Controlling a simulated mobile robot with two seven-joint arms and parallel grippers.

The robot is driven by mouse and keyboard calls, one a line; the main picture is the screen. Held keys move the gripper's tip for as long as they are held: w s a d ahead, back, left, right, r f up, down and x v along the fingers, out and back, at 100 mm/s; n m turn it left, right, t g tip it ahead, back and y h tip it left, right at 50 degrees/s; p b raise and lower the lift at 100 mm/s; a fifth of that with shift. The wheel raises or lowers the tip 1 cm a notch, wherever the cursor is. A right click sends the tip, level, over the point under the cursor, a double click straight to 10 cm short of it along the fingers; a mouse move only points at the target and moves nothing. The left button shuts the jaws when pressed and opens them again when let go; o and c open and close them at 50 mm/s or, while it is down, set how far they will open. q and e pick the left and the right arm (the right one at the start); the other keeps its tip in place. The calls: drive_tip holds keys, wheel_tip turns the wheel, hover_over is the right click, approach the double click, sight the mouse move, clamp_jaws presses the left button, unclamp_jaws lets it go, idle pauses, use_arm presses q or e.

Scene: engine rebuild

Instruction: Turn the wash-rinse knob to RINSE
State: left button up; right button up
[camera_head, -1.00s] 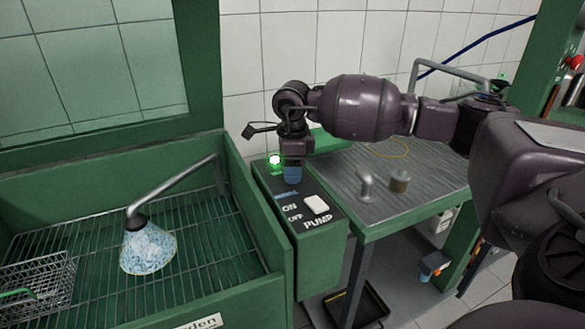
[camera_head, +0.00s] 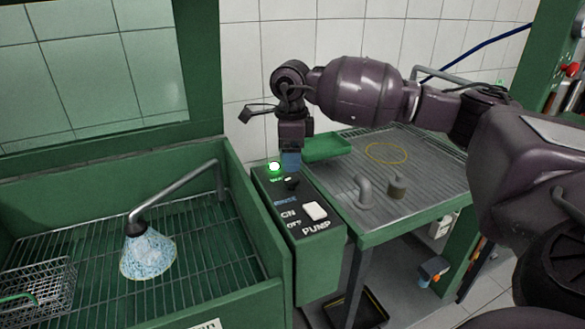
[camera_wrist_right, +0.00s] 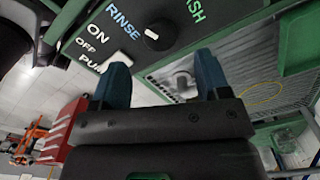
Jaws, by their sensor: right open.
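The wash-rinse knob (camera_head: 292,184) is a small black knob on the dark top of the green control box (camera_head: 318,265), between the WASH and RINSE lettering. In the right wrist view the knob (camera_wrist_right: 162,34) has a white mark on its side towards RINSE (camera_wrist_right: 123,22). The head view is too small to confirm where the mark points. My right gripper (camera_head: 290,162) points down just above and behind the knob, apart from it. Its blue fingers are spread and empty in the right wrist view (camera_wrist_right: 162,65). My left gripper is not in view.
A green lamp (camera_head: 274,167) glows by the knob. A white PUMP switch (camera_head: 315,211) sits nearer the front. The green wash basin (camera_head: 262,240) with a spray head (camera_head: 147,252) stands left. A ribbed metal table (camera_head: 420,190) with small parts stands right.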

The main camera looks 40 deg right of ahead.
sight(291, 178)
wheel_tip(291, 178, up, 5)
idle(0.3)
idle(0.4)
